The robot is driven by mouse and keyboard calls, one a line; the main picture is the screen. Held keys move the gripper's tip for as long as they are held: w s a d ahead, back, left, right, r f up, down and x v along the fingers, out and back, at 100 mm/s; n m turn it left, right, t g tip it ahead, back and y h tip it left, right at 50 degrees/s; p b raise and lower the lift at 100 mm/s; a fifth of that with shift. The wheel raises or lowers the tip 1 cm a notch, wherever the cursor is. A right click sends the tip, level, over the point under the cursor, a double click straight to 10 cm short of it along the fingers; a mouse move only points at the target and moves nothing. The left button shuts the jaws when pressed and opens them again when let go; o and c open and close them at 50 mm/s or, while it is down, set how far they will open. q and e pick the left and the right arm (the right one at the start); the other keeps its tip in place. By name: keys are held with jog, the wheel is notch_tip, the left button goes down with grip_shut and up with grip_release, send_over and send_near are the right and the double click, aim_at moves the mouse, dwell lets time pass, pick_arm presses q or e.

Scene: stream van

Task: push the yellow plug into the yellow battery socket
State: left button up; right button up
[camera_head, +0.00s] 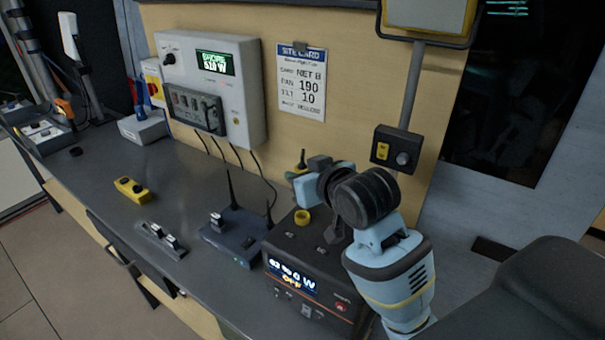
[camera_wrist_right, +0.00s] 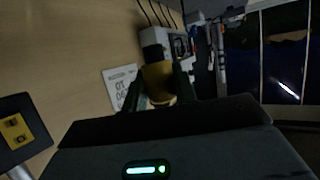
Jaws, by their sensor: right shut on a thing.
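The battery unit (camera_head: 300,255) is a black box with a lit screen reading "OFF", at the front of the bench. The yellow battery socket (camera_head: 303,217) is a yellow ring on its top, towards the back left. My right gripper (camera_head: 300,172) is above and behind that socket, clear of the battery top. It is shut on the yellow plug (camera_wrist_right: 157,82), which shows between the dark fingers in the right wrist view. In the head view only a small yellow and dark part of the plug shows behind the gripper. My left gripper is not in view.
A router (camera_head: 232,240) with antennas stands left of the battery. A grey wall box (camera_head: 240,85) with hanging cables and a site card (camera_head: 301,85) are on the panel behind. A yellow button box (camera_head: 131,189) lies on the bench (camera_head: 95,170). A pole stands behind my arm.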

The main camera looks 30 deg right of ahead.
jog(key=shift+f+b, duration=0.5)
jog(key=shift+f, duration=1.95)
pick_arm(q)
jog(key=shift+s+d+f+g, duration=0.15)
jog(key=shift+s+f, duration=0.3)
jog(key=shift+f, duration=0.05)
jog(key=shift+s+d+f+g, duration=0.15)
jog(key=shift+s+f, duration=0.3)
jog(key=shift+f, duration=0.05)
pick_arm(e)
jog(key=shift+f, duration=0.4)
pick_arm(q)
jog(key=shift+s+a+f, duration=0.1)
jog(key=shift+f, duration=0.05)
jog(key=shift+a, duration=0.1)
pick_arm(e)
jog(key=shift+r, duration=0.1)
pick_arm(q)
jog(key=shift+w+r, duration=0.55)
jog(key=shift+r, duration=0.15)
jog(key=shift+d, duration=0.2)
